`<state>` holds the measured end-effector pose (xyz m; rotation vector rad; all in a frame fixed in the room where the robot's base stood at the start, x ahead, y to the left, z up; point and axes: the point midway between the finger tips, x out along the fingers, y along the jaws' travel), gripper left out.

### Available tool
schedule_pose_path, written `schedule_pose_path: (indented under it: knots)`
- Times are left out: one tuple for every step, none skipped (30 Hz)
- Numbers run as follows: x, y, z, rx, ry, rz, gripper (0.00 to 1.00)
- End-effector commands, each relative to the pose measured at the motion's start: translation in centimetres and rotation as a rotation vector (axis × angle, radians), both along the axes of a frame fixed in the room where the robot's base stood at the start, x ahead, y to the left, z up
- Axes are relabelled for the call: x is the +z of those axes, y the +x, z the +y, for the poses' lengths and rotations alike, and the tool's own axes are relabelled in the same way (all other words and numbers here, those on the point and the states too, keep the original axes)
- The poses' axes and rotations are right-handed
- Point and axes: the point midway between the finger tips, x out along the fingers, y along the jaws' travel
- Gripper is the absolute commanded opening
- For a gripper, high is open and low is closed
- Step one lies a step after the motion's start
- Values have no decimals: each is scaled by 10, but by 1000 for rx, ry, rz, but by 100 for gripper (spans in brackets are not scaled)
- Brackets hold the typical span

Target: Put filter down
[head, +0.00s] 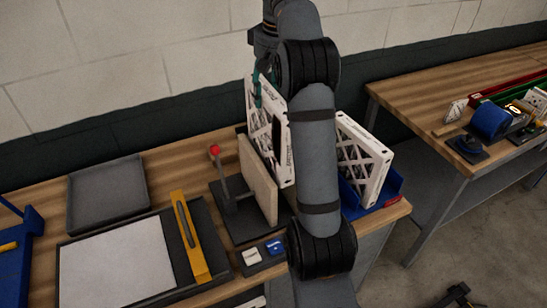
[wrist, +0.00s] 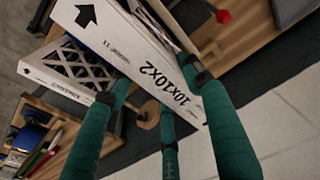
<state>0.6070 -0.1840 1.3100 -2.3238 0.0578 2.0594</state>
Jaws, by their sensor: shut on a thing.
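My gripper (head: 262,88), with teal fingers, is shut on a white-framed filter (head: 284,150). The filter is upright beside a pale upright board (head: 258,180); its lower edge is partly hidden, so I cannot tell whether it touches anything. In the wrist view my gripper (wrist: 155,88) has its fingers around the held filter (wrist: 135,52), whose side shows a black arrow and "10x10x2". A second white filter (head: 364,162) stands tilted in a blue bin (head: 397,188) to the right, partly hidden by my arm. It also shows in the wrist view (wrist: 60,72).
A red-knobbed lever (head: 215,150) stands left of the board. A second bench (head: 420,95) stands right, across a gap.

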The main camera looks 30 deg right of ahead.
Motion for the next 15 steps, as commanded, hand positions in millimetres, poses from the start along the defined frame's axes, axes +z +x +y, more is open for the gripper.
schedule_pose_path:
  knots:
    - [-24,-1,0,1,1,4,0]
    - [-32,-1,0,0,1,4,0]
    - [-43,-1,0,1,1,3,0]
    - [-51,-1,0,0,0,3,0]
    - [-60,-1,0,1,1,3,0]
    - [-70,-2,0,0,1,4,0]
    - [-78,-1,0,0,2,5,0]
    - [-85,-2,0,-1,1,5,0]
    - [-93,-1,0,0,2,4,0]
    - [-99,-2,0,-1,1,5,0]
    - [-105,-1,0,0,1,4,0]
    - [-111,-1,1,-1,2,3,0]
    - [-115,-1,0,-1,0,2,0]
    - [-118,-1,0,-1,0,2,0]
    - [-121,0,0,0,0,2,0]
